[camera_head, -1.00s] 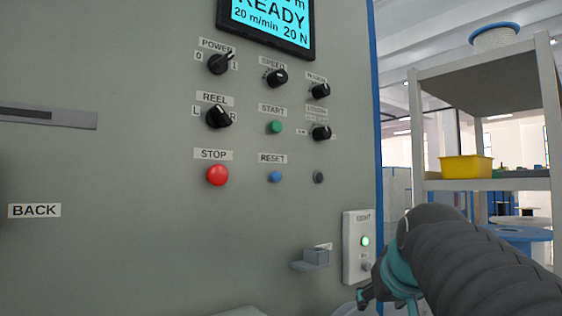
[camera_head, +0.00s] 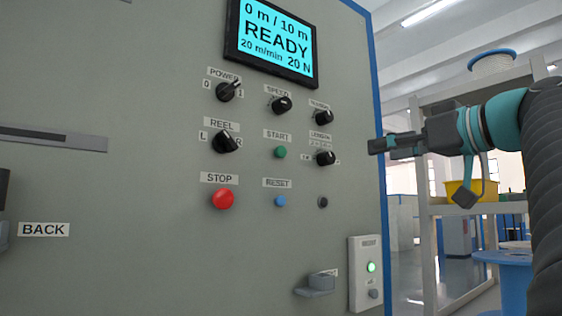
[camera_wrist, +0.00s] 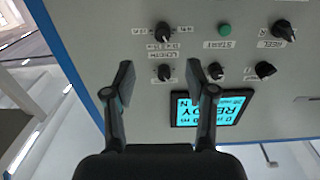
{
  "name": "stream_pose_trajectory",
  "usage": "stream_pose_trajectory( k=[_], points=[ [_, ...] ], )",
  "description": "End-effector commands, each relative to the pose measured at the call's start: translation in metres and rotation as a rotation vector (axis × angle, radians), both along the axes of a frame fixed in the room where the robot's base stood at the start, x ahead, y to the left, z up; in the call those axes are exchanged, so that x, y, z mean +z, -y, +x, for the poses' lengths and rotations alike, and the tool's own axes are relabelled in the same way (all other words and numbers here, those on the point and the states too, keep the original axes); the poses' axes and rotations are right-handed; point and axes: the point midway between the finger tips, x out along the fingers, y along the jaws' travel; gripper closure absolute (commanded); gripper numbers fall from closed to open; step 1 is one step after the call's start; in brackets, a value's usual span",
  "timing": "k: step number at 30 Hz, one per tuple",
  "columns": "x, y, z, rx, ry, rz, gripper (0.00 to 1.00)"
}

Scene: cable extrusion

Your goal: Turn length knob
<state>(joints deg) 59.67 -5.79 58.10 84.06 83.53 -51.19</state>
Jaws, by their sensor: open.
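The length knob (camera_head: 325,157) is a black knob with a pointer on the right side of the grey panel, under its LENGTH label. In the wrist view the panel appears upside down, and the length knob (camera_wrist: 162,31) lies beyond the fingers, near the top. My gripper (camera_head: 377,146) is to the right of the knob in the head view, at about its height, and apart from it. In the wrist view my gripper (camera_wrist: 161,80) has its two fingers spread with nothing between them. The knob's exact setting is too small to read.
The tension knob (camera_head: 323,117) sits just above the length knob, and a small dark button (camera_head: 322,202) below it. The green start button (camera_head: 281,152) and speed knob (camera_head: 281,104) are to the left. The screen (camera_head: 271,42) reads READY, 0 m / 10 m. A shelf (camera_head: 470,210) stands behind my arm.

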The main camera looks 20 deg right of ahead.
Motion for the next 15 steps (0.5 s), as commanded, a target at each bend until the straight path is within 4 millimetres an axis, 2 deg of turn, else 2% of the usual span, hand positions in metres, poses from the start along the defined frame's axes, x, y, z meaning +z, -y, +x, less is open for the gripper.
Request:
stream_pose_trajectory(
  k=[5,15],
  points=[
    [0.005,-0.004,0.003,0.016,0.018,-0.009,0.44],
    [0.005,-0.02,0.041,0.018,0.017,-0.007,0.44]
  ],
)
